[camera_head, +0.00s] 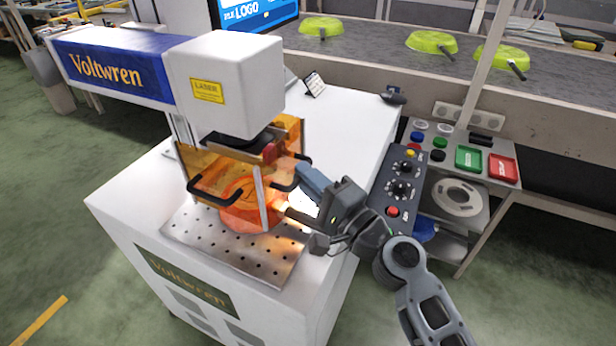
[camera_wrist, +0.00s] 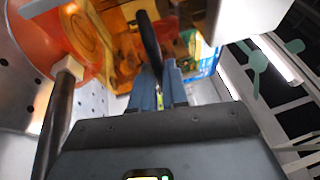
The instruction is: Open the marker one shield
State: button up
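The laser marker (camera_head: 235,80), white with a blue "Voltwren" side, stands on a white cabinet. Its transparent orange shield (camera_head: 205,170) hangs below the head, with a black handle at the left (camera_head: 212,194) and another at the right (camera_head: 284,187). A round shape (camera_head: 243,212) shows orange through the shield, over the perforated plate (camera_head: 262,258). My gripper (camera_head: 306,178) is at the right side of the shield. In the wrist view, its fingers (camera_wrist: 160,88) are close together around a black handle (camera_wrist: 148,38). The exact contact is partly hidden.
A control box (camera_head: 393,190) with knobs and buttons stands right of the cabinet, close to my arm. Beyond it is a side table with red and green trays (camera_head: 503,168). A conveyor (camera_head: 380,60) with green pans runs behind. The cabinet top behind my gripper is mostly clear.

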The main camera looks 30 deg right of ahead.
grip_shut()
jog(key=shift+r, duration=0.1)
notch_tip(320, 180, up, 10)
jog(key=p, duration=0.8)
jog(key=shift+r, duration=0.15)
jog(key=shift+o, duration=2.4)
grip_release()
